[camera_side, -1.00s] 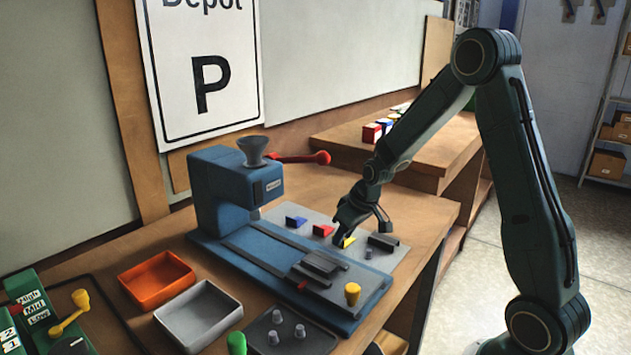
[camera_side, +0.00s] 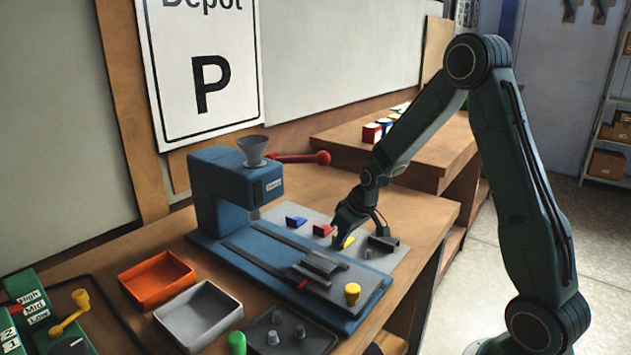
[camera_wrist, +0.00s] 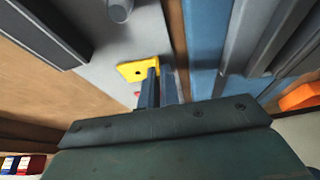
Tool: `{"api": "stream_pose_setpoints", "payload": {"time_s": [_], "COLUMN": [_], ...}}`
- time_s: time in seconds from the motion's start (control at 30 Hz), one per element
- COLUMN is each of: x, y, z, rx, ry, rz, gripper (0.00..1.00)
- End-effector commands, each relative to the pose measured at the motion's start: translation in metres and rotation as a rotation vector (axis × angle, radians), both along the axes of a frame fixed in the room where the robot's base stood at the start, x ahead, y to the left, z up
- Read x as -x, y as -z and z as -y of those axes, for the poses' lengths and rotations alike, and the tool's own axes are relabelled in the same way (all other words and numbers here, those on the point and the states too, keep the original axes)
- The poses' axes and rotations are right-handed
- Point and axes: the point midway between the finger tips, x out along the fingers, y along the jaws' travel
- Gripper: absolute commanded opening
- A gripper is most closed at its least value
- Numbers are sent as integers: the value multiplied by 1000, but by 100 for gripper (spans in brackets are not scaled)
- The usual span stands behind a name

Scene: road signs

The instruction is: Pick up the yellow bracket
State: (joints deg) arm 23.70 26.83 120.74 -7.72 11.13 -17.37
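The yellow bracket (camera_side: 346,242) lies on the grey mat (camera_side: 277,213) beside the blue press, right of the red bracket (camera_side: 322,230). In the wrist view the yellow bracket (camera_wrist: 140,70) shows as a flat plate with a dark hole and a raised right edge. My gripper (camera_side: 347,228) is down at the yellow bracket. In the wrist view its narrow dark fingers (camera_wrist: 160,86) are close together at the bracket's raised edge and cover part of it. I cannot tell whether they are closed on it. The bracket seems to rest on the mat.
A blue bracket (camera_side: 296,222) lies at the left of the row. The blue press (camera_side: 225,195) is at left. An orange tray (camera_side: 157,279) and a grey tray (camera_side: 199,314) stand in front.

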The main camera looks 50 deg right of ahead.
Motion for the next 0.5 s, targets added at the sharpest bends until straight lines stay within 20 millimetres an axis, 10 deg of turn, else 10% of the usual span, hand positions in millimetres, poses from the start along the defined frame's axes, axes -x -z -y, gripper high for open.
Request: {"api": "stream_pose_setpoints", "payload": {"time_s": [0.5], "x": [-1], "y": [-13], "z": [0], "rx": [1], "ry": [0], "rz": [3], "gripper": [0]}}
